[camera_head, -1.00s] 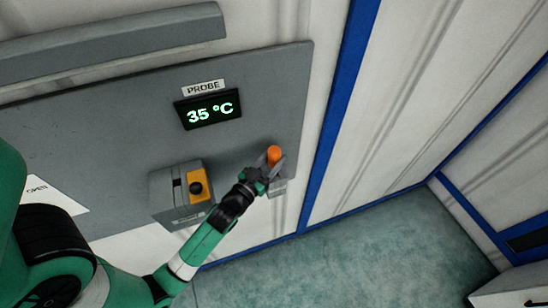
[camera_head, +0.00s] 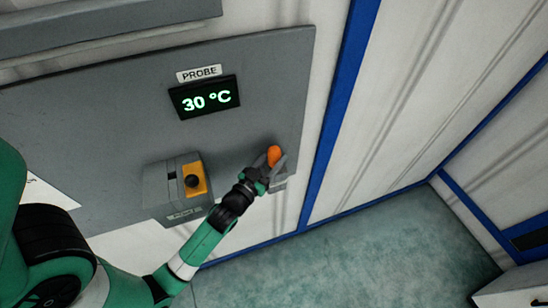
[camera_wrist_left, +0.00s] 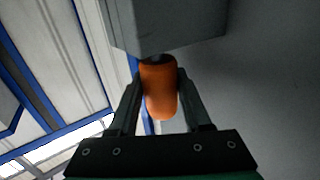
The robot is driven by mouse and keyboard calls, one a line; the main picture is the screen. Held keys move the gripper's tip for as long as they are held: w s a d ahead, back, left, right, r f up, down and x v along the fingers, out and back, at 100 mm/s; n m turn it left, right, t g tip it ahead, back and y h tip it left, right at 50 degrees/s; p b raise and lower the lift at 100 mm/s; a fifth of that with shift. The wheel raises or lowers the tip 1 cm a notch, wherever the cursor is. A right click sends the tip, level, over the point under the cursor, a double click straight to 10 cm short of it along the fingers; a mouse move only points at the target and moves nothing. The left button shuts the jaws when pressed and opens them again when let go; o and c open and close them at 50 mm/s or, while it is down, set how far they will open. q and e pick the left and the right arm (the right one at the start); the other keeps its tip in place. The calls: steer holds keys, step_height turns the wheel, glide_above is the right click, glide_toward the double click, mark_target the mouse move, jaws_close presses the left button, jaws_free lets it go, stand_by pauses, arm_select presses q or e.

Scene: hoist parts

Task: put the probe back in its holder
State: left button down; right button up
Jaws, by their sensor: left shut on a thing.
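The probe (camera_head: 274,155) shows as an orange handle at the right side of the grey panel. My left gripper (camera_head: 272,165) is shut on this handle. In the left wrist view the orange probe handle (camera_wrist_left: 160,92) sits between the two fingers, and its dark upper end meets a grey block, which looks like the holder (camera_wrist_left: 165,25). How far the probe sits inside the block is hidden. In the head view part of the holder (camera_head: 279,183) shows behind the gripper. My right gripper is not in view.
The display (camera_head: 206,97) under the PROBE label (camera_head: 199,74) reads 30 °C. A grey box with a yellow plate and black knob (camera_head: 193,181) juts from the panel (camera_head: 120,120) left of my gripper. Right of the panel are a blue post (camera_head: 340,110) and open floor (camera_head: 380,245).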

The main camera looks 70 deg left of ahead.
arm_select(q)
steer(key=shift+c, duration=1.4)
jaws_free()
steer(key=shift+f, duration=0.1)
steer(key=b+v, duration=0.4)
steer(key=v, duration=0.7)
steer(key=shift+s, duration=0.3)
steer(key=shift+d, duration=0.15)
